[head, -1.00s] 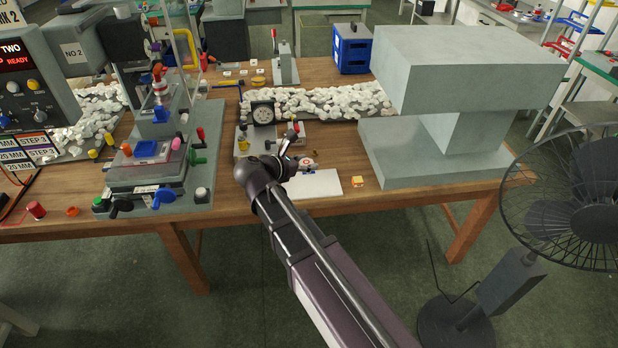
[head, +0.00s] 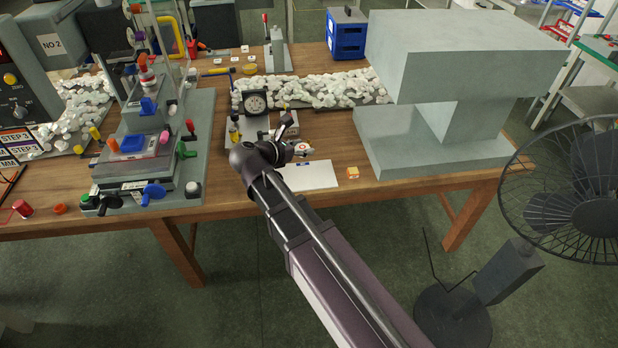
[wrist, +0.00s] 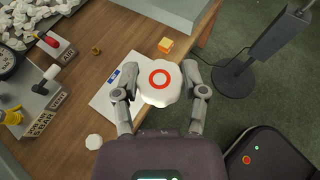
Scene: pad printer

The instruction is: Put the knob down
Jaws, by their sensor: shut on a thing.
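The knob (wrist: 160,82) is white with a scalloped edge and a red ring on its top face. In the wrist view my gripper (wrist: 160,74) has one finger on each side of it and is shut on it. The knob hides part of a white sheet (wrist: 108,100) on the wooden table. I cannot tell whether it touches the sheet. In the head view the knob (head: 302,148) shows small at my gripper (head: 296,150), just behind the white sheet (head: 312,178).
A small orange box (head: 353,172) lies right of the sheet, before a big grey block (head: 440,165). A dial gauge fixture (head: 256,103) stands behind left. A white scalloped disc (wrist: 94,142) lies left of the sheet. A fan (head: 580,205) stands beyond the table's right end.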

